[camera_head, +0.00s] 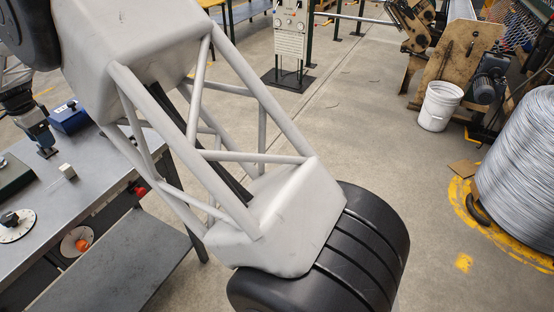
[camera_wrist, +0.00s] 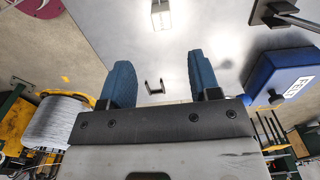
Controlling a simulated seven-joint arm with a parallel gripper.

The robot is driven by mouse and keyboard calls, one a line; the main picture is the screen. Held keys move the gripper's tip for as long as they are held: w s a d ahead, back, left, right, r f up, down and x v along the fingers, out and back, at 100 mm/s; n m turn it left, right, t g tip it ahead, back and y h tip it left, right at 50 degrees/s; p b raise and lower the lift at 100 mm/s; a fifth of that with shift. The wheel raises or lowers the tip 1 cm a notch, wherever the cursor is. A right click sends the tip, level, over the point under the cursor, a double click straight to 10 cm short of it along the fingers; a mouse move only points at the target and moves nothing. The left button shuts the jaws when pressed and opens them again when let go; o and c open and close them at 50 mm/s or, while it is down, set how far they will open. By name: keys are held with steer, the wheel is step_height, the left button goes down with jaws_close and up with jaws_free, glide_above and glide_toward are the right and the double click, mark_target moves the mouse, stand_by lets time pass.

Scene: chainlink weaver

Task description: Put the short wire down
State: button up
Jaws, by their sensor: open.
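My gripper (camera_wrist: 160,65) shows in the wrist view with its two blue fingers wide apart and nothing seen between their tips. A small dark U-shaped thing (camera_wrist: 154,87) shows over the grey table top (camera_wrist: 225,35), seen through the gap between the fingers. I cannot tell whether it is the short wire, and no other wire piece is clear. In the head view the grey table (camera_head: 110,220) is at the left.
A small pale block (camera_head: 67,171) stands on the table, also in the wrist view (camera_wrist: 160,14). A blue box (camera_head: 70,115) is at the table's far side, and right of my fingers in the wrist view (camera_wrist: 285,80). A large wire coil (camera_head: 520,165) stands on the floor.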

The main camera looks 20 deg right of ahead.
steer(key=s+d+r+n, duration=0.1)
steer(key=s+d+r, duration=0.35)
steer(key=d, duration=0.85)
steer(key=s+d+r+n+t, duration=0.1)
steer(key=s+d+r+n, duration=0.3)
steer(key=d, duration=0.8)
steer(key=s+d+r+m, duration=0.1)
steer(key=s+d+r, duration=0.35)
steer(key=d, duration=0.85)
steer(key=s+d+n+t, duration=0.1)
steer(key=s+d+n, duration=0.1)
steer(key=s+d, duration=1.15)
steer(key=s+d+f+n, duration=0.1)
steer(key=s+d+f, duration=0.1)
steer(key=s+d, duration=0.3)
steer(key=s+d+f+n, duration=0.1)
steer(key=s+d+f, duration=0.2)
steer(key=s+d, duration=0.3)
steer(key=s, duration=0.5)
steer(key=shift+f+n+t, duration=0.3)
steer(key=shift+n, duration=0.1)
steer(key=shift+d, duration=0.1)
